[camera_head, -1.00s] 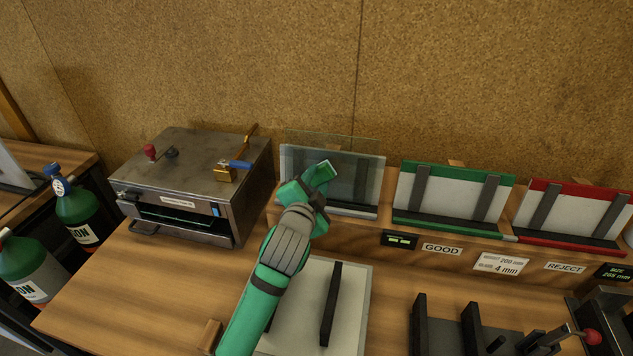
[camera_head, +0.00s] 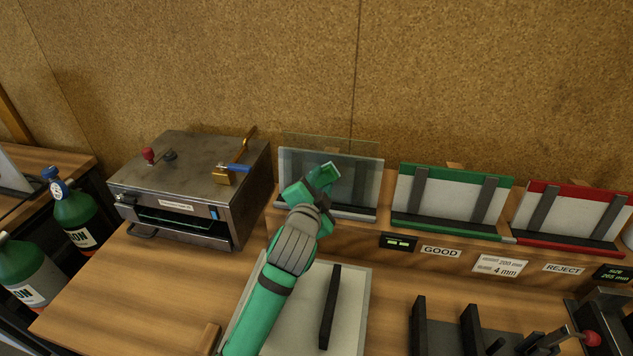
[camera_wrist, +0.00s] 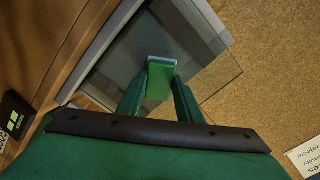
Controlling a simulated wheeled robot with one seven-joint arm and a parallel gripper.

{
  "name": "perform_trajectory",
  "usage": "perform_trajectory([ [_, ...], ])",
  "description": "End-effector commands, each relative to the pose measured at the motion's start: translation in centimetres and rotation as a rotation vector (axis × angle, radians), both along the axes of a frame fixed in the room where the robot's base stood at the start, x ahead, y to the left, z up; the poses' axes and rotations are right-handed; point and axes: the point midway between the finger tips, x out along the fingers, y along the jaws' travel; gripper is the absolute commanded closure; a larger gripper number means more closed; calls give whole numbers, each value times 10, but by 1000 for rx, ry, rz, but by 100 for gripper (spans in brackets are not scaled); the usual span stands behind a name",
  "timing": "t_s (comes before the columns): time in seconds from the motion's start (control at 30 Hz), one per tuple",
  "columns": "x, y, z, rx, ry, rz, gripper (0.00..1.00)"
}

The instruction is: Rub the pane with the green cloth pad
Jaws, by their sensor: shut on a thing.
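The glass pane (camera_head: 361,172) is a clear, tinted sheet standing tilted in a grey-edged frame on the back ledge. It also shows in the wrist view (camera_wrist: 196,45), where one corner reaches past the frame over the cork wall. My gripper (camera_wrist: 160,90) is shut on the green cloth pad (camera_wrist: 160,72), a small block with a paler edge between the two green fingers. In the head view my gripper (camera_head: 318,181) is in front of the pane's left-middle part and hides some of it. The pad lies over the pane; I cannot tell whether it touches the glass.
A metal oven-like box (camera_head: 190,185) stands left of the pane. A green-edged rack (camera_head: 452,197) marked GOOD and a red-edged rack (camera_head: 568,213) marked REJECT stand to the right. The cork wall is close behind.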

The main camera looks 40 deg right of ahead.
Motion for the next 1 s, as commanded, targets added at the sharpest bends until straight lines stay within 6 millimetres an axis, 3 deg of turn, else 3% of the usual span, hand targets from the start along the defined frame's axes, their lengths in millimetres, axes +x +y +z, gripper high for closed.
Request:
perform_trajectory([
  [1.0,-48,-42,0,0,0,-1,86],
])
